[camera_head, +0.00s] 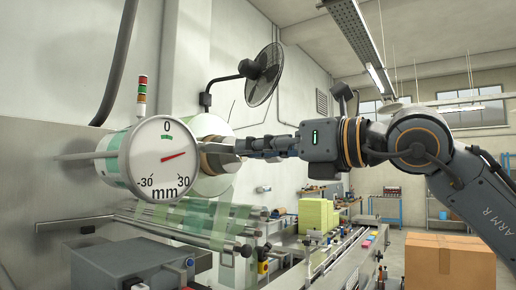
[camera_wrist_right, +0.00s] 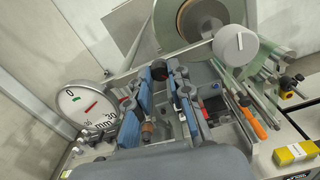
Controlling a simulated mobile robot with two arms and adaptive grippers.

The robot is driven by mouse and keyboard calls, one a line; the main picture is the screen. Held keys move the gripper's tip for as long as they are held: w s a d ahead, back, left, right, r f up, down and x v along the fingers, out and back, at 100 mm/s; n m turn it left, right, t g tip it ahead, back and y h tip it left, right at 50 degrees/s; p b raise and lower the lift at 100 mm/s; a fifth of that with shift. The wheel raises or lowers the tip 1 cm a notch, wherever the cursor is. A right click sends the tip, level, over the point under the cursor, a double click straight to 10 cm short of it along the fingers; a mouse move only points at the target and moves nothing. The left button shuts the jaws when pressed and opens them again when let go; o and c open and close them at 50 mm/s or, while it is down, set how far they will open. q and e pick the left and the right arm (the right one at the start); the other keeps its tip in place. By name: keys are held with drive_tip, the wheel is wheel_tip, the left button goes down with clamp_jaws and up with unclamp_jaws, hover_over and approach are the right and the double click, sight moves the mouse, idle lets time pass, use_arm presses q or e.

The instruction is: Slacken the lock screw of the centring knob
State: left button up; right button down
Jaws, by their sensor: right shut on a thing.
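The centring knob (camera_wrist_right: 236,45) is a round grey knob with a white mark, in front of the film roll in the right wrist view. In the head view, a grey part (camera_head: 227,160) at the roll's core is partly covered by my right gripper. My right gripper (camera_head: 241,147) reaches in from the right at the roll. In the wrist view, its two fingers (camera_wrist_right: 167,67) close in on a small thing between their tips, seemingly the lock screw, mostly hidden by the fingers. The round dial gauge (camera_head: 162,157) has a red pointer to the right of 0. My left gripper is out of view.
The film roll (camera_head: 211,129) stands behind the dial, with green film (camera_head: 190,216) running over rollers below. A grey box (camera_head: 128,262) stands at the lower left. A screwdriver with an orange handle (camera_wrist_right: 254,124) lies right of the fingers. A fan (camera_head: 264,75) hangs above.

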drive_tip(key=shift+n, duration=0.3)
drive_tip(key=n, duration=2.6)
drive_tip(key=shift+n, duration=0.3)
drive_tip(key=shift+f, duration=0.1)
drive_tip(key=c, duration=1.2)
unclamp_jaws()
drive_tip(key=shift+a, duration=0.1)
